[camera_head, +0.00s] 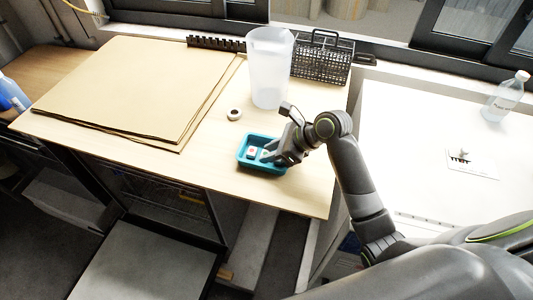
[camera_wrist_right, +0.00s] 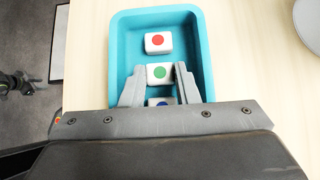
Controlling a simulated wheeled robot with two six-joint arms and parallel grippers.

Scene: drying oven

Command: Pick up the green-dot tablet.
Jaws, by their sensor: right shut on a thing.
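A white tablet with a green dot (camera_wrist_right: 160,74) lies in the teal tray (camera_wrist_right: 123,32), between a red-dot tablet (camera_wrist_right: 158,43) and a blue-dot tablet (camera_wrist_right: 160,102). My right gripper (camera_wrist_right: 160,76) reaches down into the tray and is shut on the green-dot tablet, one finger on each side. The blue-dot tablet is partly hidden by the gripper body. In the head view the tray (camera_head: 241,161) sits on the wooden table, and my right gripper (camera_head: 270,155) is over its right half. My left gripper does not show.
A roll of tape (camera_head: 234,114) and a tall translucent container (camera_head: 270,68) stand behind the tray. Large brown sheets (camera_head: 135,82) cover the table's left. A black wire basket (camera_head: 322,60) stands at the back. A clear bottle (camera_head: 505,97) is on the white table at right.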

